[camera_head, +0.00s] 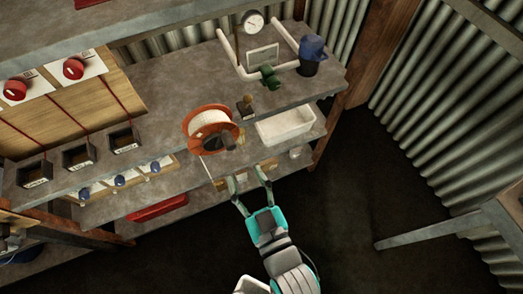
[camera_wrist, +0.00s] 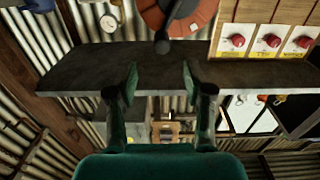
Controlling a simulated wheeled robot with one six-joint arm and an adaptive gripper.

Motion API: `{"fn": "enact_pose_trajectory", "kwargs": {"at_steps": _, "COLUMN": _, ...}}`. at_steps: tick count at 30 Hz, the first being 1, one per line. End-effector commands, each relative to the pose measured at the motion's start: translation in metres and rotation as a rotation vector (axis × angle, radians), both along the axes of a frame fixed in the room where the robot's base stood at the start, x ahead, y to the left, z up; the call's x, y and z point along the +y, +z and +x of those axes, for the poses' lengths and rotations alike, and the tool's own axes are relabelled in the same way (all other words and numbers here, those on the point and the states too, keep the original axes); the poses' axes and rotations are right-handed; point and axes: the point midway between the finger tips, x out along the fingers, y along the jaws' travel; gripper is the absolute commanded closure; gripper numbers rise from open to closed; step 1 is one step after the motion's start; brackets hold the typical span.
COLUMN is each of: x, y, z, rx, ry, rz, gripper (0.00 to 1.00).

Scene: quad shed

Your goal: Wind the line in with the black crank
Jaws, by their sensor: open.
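An orange reel (camera_head: 187,124) wound with pale line stands at the front of the upper grey shelf. The black crank (camera_head: 228,138) sticks out from the reel's front. In the wrist view the orange reel (camera_wrist: 203,17) is at the top, cut by the frame edge, with the black crank (camera_wrist: 163,44) hanging in front of it. My gripper (camera_head: 247,176) is open and empty, in front of the shelf and apart from the crank. In the wrist view my gripper (camera_wrist: 160,72) has its two fingers spread, with the crank beyond and between them.
A small brass-topped block (camera_head: 246,107) stands close right of the reel. Behind are a green valve (camera_head: 269,76), white pipes and a gauge (camera_head: 253,22). A white tray (camera_head: 284,127) sits on the lower shelf.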

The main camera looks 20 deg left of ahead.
Motion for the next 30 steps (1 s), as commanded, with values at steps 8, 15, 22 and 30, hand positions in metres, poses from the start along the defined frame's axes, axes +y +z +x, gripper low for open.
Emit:
{"fn": "enact_pose_trajectory", "kwargs": {"at_steps": 8, "x": 0.018, "y": 0.004, "z": 0.007, "rx": -0.007, "ry": 0.018, "rz": 0.003, "gripper": 0.48}}
{"fn": "enact_pose_trajectory", "kwargs": {"at_steps": 15, "x": 0.044, "y": 0.005, "z": 0.029, "rx": -0.006, "ry": 0.016, "rz": 0.004, "gripper": 0.48}}
{"fn": "enact_pose_trajectory", "kwargs": {"at_steps": 22, "x": 0.07, "y": 0.004, "z": 0.051, "rx": -0.004, "ry": 0.016, "rz": 0.004, "gripper": 0.48}}
{"fn": "enact_pose_trajectory", "kwargs": {"at_steps": 30, "x": 0.088, "y": 0.003, "z": 0.066, "rx": -0.004, "ry": 0.016, "rz": 0.002, "gripper": 0.48}}
